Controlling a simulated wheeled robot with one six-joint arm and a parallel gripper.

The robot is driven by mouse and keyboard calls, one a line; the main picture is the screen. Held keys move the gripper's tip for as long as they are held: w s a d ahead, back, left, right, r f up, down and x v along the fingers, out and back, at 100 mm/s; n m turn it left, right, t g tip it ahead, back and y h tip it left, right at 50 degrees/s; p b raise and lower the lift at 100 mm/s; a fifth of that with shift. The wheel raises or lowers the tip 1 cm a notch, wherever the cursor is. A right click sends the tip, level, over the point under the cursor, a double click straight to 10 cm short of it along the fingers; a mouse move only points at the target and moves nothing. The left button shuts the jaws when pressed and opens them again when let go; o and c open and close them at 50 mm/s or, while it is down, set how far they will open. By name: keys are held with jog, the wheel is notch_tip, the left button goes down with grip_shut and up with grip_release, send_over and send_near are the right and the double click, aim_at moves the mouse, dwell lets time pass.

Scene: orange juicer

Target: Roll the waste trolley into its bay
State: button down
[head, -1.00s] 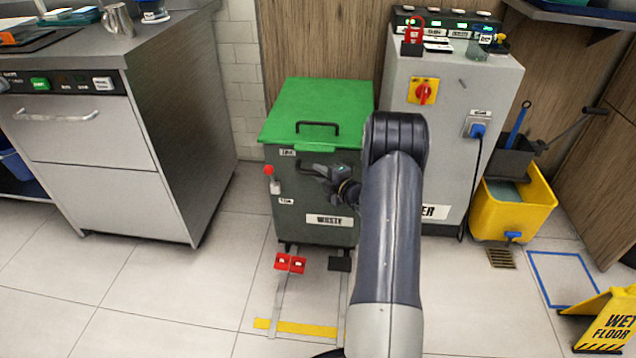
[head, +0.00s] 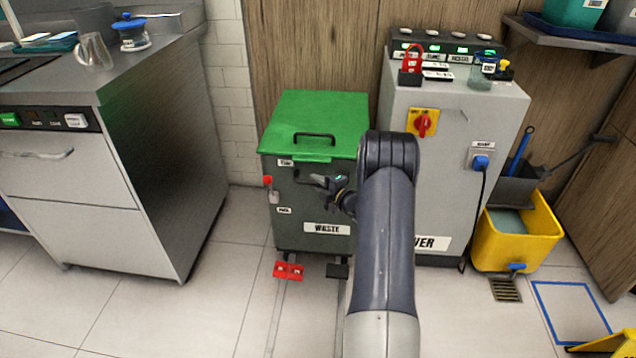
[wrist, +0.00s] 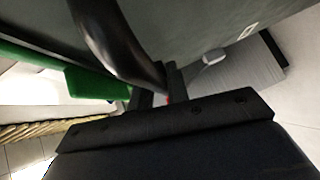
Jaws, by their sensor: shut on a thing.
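The waste trolley (head: 300,222) is a dark green bin with a bright green lid and a WASTE label. It stands upright on the floor against the wooden wall, between the steel counter unit and the grey cabinet. A red pedal (head: 288,271) and a black pedal (head: 337,270) show at its foot. My gripper (head: 328,184) is at the trolley's front, shut on the dark handle bar, which also shows large in the wrist view (wrist: 115,45). My arm hides the trolley's lower right side. A small red-knobbed lever (head: 268,183) is on its left front edge.
The steel counter unit (head: 150,190) stands left, with floor between it and the trolley. The grey cabinet (head: 450,150) is close on the right. A yellow mop bucket (head: 520,235) and floor drain (head: 505,289) lie farther right. Floor in front is clear along the track lines.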

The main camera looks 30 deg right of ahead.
jog(key=shift+w+d+r, duration=0.1)
jog(key=shift+d, duration=0.05)
jog(key=c, duration=1.4)
grip_release()
jog(key=shift+w, duration=0.1)
jog(key=shift+o, duration=0.2)
jog(key=p+v, duration=0.2)
jog(key=v, duration=0.9)
jog(key=shift+w, duration=0.1)
jog(key=b+x, duration=0.1)
jog(key=x, duration=0.4)
jog(key=b+x, duration=0.1)
jog(key=x, duration=0.4)
jog(key=shift+w+a+f, duration=0.2)
jog(key=shift+w+f, duration=0.05)
jog(key=shift+w, duration=0.1)
jog(key=shift+s+a+r, duration=0.1)
jog(key=shift+s+a, duration=0.45)
jog(key=shift+s, duration=0.3)
